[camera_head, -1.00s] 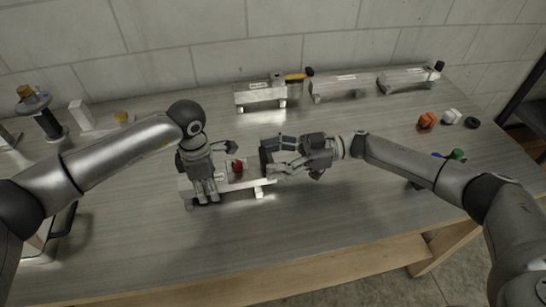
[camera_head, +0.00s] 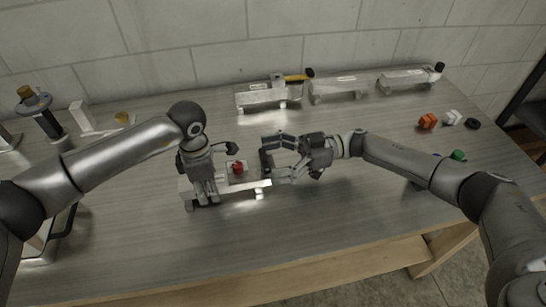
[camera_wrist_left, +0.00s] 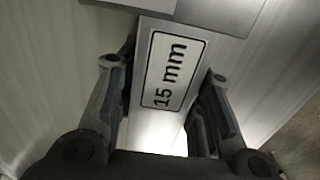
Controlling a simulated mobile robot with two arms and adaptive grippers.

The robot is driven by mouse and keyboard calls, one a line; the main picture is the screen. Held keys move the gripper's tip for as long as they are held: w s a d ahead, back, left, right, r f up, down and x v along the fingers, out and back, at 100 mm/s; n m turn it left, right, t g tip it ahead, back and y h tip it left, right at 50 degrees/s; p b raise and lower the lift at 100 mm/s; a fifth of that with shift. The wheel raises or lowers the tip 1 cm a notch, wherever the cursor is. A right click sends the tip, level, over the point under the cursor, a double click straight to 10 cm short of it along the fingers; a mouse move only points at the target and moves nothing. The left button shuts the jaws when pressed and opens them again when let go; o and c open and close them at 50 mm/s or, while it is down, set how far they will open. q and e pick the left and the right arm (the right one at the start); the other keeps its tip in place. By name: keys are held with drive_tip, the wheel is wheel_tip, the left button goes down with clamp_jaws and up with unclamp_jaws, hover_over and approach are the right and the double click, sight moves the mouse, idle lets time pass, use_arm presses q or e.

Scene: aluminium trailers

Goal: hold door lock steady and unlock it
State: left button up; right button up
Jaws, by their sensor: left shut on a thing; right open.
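The door lock trailer is a low aluminium block (camera_head: 231,184) on short feet, with a red part (camera_head: 238,167) on its top. It lies near the middle of the table. My left gripper (camera_head: 206,200) points down over its left end and is shut on it. In the left wrist view the fingers sit either side of the block, which bears a "15 mm" label (camera_wrist_left: 173,71). My right gripper (camera_head: 270,160) is open and empty, lying sideways at the block's right end, its fingers close to that end. Whether they touch it I cannot tell.
Three more aluminium trailers (camera_head: 262,96) (camera_head: 338,90) (camera_head: 408,79) stand along the back by the wall. Orange (camera_head: 428,121), white (camera_head: 452,117) and black (camera_head: 473,124) pieces lie at the right. A stand (camera_head: 46,122) is at the far left. The front of the table is clear.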

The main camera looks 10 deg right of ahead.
drive_tip(key=shift+d, duration=0.1)
drive_tip(key=d, duration=1.2)
drive_tip(key=shift+w+a, duration=0.1)
use_arm(q)
drive_tip(key=o, duration=1.3)
drive_tip(key=shift+c, duration=0.2)
